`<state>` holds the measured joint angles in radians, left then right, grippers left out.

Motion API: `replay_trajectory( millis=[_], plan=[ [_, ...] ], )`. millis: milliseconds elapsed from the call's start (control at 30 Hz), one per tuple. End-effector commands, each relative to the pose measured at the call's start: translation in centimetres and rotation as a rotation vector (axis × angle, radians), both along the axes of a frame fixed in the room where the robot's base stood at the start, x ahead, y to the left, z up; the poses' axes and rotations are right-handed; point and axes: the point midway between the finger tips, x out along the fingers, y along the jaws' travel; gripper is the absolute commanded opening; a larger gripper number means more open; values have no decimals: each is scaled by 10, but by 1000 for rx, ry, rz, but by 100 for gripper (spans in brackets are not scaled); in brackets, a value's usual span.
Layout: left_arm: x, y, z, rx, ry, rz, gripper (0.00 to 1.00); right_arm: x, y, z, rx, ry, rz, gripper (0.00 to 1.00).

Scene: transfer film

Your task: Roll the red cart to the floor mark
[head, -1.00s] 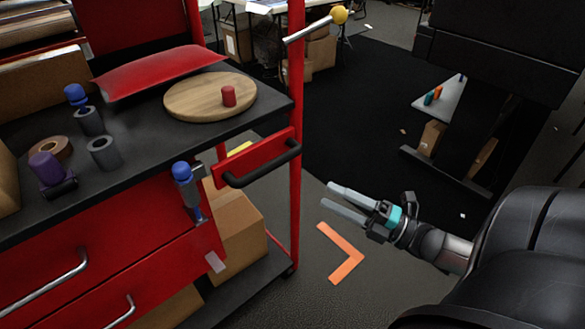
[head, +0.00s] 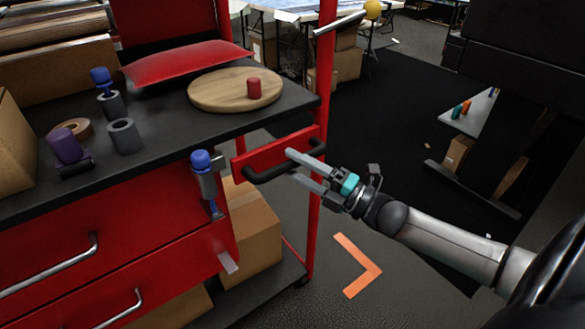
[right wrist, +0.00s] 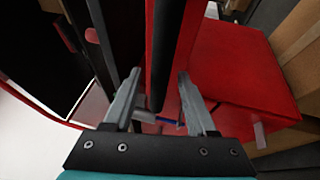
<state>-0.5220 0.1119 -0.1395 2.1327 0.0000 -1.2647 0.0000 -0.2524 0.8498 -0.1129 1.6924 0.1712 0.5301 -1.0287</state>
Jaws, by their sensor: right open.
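The red cart (head: 160,218) with a black top fills the left of the head view. Its black push handle (head: 258,173) is mounted on a red plate at the cart's right end. My right gripper (head: 303,168) is open at the handle, its fingertips overlapping the handle in the head view. In the right wrist view, the open fingers (right wrist: 155,105) stand either side of a dark bar; I cannot tell whether they touch it. The orange L-shaped floor mark (head: 368,272) lies on the floor, right of the cart. My left gripper is out of view.
On the cart top are a round wooden board (head: 215,93) with a red cylinder (head: 254,88), a red cushion (head: 185,64) and several small parts. Cardboard boxes (head: 252,232) sit on the lower shelf. Grey floor is clear around the mark.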

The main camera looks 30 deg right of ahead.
Motion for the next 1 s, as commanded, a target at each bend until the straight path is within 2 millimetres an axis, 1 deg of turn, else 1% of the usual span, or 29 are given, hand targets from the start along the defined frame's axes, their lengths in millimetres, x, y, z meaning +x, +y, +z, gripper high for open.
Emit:
replay_trajectory(
  millis=[33,200,467,567,900,967,1000],
  plan=[
    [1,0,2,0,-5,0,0,4,2,1,0,-2,1,57],
    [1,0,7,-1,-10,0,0,9,5,2,-1,0,0,57],
    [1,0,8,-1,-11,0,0,10,5,2,-1,0,0,57],
    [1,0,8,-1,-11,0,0,9,5,2,-1,0,0,47],
    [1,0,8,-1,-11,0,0,9,5,2,0,0,0,9],
    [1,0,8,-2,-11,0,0,9,5,2,0,0,0,2],
    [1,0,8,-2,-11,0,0,9,5,2,0,0,0,0]
  ],
)
